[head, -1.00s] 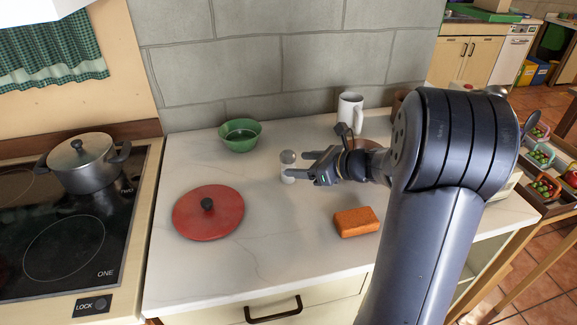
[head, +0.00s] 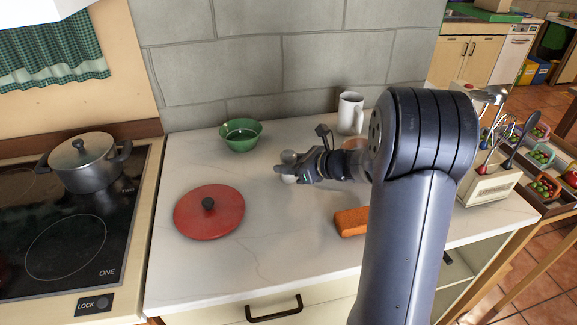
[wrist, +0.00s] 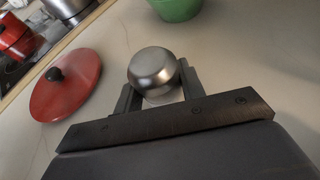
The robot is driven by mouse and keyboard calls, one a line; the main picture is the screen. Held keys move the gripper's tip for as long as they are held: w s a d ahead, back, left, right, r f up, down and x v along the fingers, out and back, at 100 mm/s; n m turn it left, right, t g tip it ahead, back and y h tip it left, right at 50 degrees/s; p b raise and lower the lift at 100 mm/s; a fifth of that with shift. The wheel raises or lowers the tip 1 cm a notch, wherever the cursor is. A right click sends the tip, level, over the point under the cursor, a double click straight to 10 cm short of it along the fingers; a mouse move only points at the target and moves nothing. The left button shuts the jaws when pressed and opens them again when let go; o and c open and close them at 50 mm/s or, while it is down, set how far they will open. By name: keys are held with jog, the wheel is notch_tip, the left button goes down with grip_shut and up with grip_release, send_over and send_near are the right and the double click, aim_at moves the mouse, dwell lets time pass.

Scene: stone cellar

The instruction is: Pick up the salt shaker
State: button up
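The salt shaker has a rounded silver cap (head: 289,157) and a pale body, and stands upright on the counter. In the wrist view its cap (wrist: 153,68) sits between my two fingers, with a little of the pale body below it. My gripper (head: 286,172) reaches in from the right at the shaker's height, and its fingers (wrist: 158,92) flank the shaker closely. They look open around it; light contact on either side cannot be ruled out. The gripper hides part of the body in the head view.
A red lid (head: 209,211) lies left of the shaker, and a green bowl (head: 241,134) stands behind it. A white mug (head: 350,113) is behind my arm. An orange sponge (head: 351,221) lies in front. The stove with a pot (head: 87,163) is at left.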

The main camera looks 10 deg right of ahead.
jog(key=c, duration=0.6)
jog(key=shift+r, duration=0.1)
